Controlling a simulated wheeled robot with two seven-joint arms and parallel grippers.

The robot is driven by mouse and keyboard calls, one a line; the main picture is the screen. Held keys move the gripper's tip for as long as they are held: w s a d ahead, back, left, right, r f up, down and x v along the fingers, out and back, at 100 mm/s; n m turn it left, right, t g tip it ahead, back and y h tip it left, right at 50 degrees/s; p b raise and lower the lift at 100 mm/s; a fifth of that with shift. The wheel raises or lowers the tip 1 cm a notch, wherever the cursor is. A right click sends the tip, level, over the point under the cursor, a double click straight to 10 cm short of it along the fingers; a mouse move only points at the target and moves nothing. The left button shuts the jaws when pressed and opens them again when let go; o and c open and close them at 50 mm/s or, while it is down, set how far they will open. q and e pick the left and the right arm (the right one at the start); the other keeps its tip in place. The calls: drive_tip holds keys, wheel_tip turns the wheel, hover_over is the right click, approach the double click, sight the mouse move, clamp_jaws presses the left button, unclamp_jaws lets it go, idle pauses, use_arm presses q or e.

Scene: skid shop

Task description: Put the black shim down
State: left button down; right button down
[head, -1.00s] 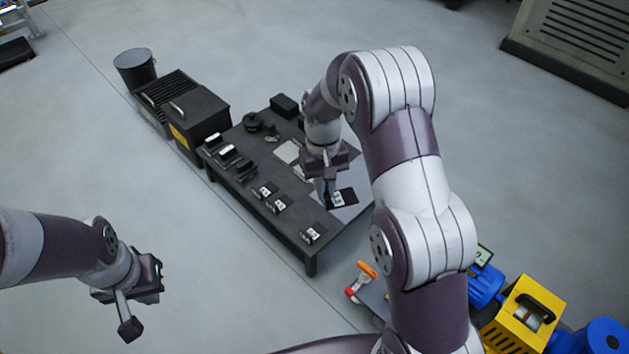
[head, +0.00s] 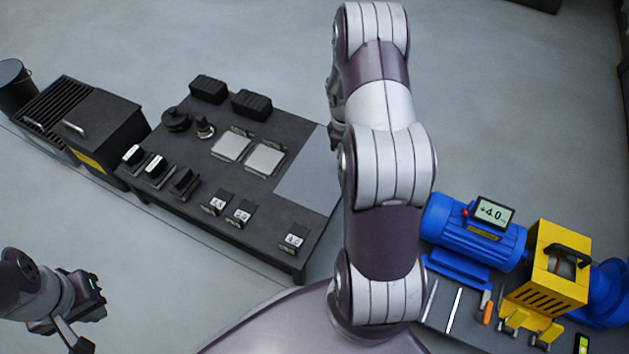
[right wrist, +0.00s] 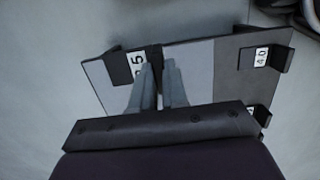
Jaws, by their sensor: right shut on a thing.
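The black shim (right wrist: 123,66) with a white number label shows in the right wrist view, at my right gripper (right wrist: 160,65). That gripper's two fingers are close together and shut on it. Beyond them lie the grey pad (right wrist: 189,72) and the dark table top; I cannot tell whether the shim touches either. In the head view my right arm hides this gripper and the shim. The table's grey pad (head: 310,172) is bare where it shows. My left gripper (head: 80,343) is at the lower left, away from the table, its fingers too unclear to judge.
Labelled black pieces (head: 241,215) stand along the table's (head: 222,240) front edge. Two light plates (head: 265,158), black blocks and knobs stand farther back. A blue motor (head: 470,232) with a +4.0 display (head: 491,213) and a yellow guard (head: 556,270) stand right of my arm.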

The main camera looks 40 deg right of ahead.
drive_tip(key=w+a+f+b, duration=0.2)
drive_tip(key=w+a+f, duration=0.1)
drive_tip(key=w+a+f+b, duration=0.3)
drive_tip(key=shift+w+a+b, duration=0.1)
drive_tip(key=shift+a+b, duration=0.2)
drive_tip(key=shift+b, duration=0.05)
drive_tip(key=shift+w+a+f, duration=0.1)
drive_tip(key=shift+w+a, duration=0.1)
drive_tip(key=shift+a, duration=0.05)
wheel_tip(320, 180, down, 4)
drive_tip(key=b, duration=0.4)
drive_tip(key=shift+a+f, duration=0.1)
drive_tip(key=shift+r, duration=0.25)
drive_tip(key=c, duration=1.1)
unclamp_jaws()
drive_tip(key=shift+f, duration=0.15)
drive_tip(key=shift+c, duration=0.2)
